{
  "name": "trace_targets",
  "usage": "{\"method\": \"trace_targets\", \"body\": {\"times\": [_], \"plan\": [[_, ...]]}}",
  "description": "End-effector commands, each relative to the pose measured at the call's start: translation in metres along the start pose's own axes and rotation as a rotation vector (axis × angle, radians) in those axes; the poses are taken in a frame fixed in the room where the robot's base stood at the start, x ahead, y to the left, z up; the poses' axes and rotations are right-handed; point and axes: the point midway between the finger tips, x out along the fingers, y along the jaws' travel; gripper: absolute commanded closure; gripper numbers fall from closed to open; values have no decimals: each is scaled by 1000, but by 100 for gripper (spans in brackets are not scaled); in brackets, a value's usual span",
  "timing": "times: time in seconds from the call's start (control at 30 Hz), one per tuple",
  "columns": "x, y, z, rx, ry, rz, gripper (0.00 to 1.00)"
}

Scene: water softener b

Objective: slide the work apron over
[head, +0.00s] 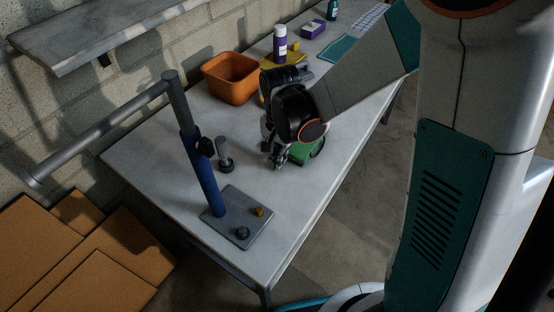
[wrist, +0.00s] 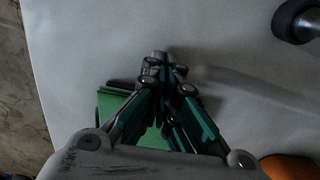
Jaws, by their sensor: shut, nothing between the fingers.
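The work apron, a green folded item with a dark strap or loop at its edge, lies on the grey table. In the head view most of the apron (head: 303,153) is hidden behind my gripper (head: 276,160). In the wrist view the apron (wrist: 113,104) shows beneath and between the fingers of my gripper (wrist: 165,63). The fingers are closed together at the tips with nothing between them. They point down over the apron's edge. I cannot tell whether they touch it.
A blue post on a grey base plate (head: 240,230) stands at the table's near end. An orange bin (head: 231,78), a white-and-purple bottle (head: 280,45) and a teal cloth (head: 338,49) are farther back. The table's right edge is close.

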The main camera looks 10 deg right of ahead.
Motion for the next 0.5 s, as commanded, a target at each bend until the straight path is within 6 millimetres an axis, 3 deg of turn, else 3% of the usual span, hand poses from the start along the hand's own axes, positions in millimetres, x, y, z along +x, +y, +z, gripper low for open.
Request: {"method": "trace_targets", "body": {"times": [0.27,0.37,0.5], "plan": [[0,0,-7,2,0,0,100],[0,0,-27,5,0,0,100],[0,0,-69,7,0,0,100]]}}
